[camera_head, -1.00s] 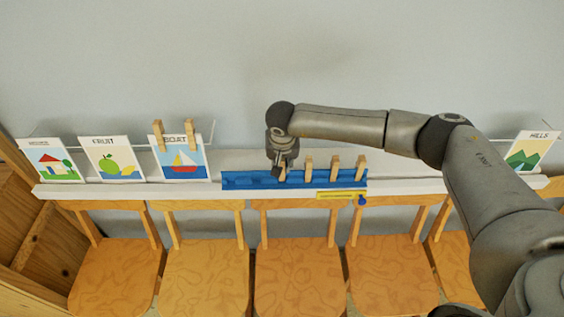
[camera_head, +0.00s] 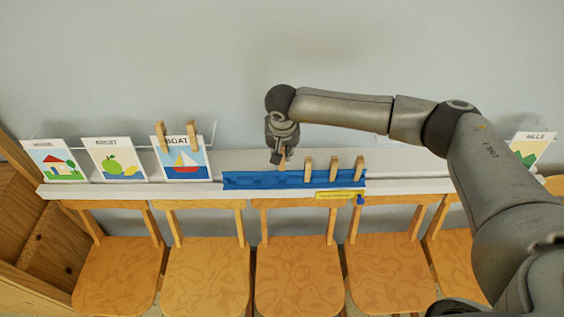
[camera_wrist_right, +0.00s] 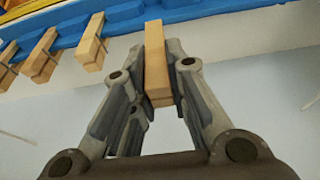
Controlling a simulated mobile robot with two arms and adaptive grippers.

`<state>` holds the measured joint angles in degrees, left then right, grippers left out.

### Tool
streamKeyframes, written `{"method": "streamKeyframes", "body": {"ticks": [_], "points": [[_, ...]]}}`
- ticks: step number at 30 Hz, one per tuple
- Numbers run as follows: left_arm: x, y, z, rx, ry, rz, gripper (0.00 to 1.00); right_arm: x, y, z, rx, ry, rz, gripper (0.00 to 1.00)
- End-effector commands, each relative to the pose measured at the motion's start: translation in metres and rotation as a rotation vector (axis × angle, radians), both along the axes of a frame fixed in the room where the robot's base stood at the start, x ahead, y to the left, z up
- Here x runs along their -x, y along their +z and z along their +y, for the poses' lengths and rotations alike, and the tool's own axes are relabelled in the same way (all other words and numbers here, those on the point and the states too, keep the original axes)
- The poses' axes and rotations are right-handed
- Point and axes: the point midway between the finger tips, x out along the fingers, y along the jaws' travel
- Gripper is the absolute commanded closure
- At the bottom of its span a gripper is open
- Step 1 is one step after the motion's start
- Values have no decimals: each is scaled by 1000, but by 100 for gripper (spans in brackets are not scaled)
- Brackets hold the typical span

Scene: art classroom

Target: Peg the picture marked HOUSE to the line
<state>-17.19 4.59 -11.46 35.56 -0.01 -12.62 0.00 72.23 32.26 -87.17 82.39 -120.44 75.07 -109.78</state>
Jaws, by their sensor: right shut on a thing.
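The HOUSE picture (camera_head: 55,162), with a red-roofed house and a tree, stands at the far left of the white ledge. No pegs show on it. My right gripper (camera_head: 280,156) is shut on a wooden peg (camera_wrist_right: 157,62), seen between its fingers in the right wrist view (camera_wrist_right: 158,75). In the head view this peg is just above the blue peg rack (camera_head: 250,180), at its middle. Three other pegs (camera_head: 334,167) stand in the rack's right part. A line cannot be made out clearly. My left gripper is not in view.
The FRUIT picture (camera_head: 116,160) and the BOAT picture (camera_head: 182,160), with two pegs on its top edge, stand right of HOUSE. The HILLS picture (camera_head: 530,149) is far right, partly behind my arm. A yellow strip (camera_head: 338,195) is on the ledge front. Chairs (camera_head: 298,275) stand below.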

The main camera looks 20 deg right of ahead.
Motion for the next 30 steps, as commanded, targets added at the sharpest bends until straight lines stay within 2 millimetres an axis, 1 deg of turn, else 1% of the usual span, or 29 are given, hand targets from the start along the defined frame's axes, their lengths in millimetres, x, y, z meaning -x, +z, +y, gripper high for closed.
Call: {"method": "streamKeyframes", "body": {"ticks": [2,13,30], "points": [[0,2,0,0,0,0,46,0,4,0,0,0,0,98],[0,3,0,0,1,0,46,2,4,0,0,0,1,98],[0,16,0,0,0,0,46,39,12,12,0,2,1,98]]}}
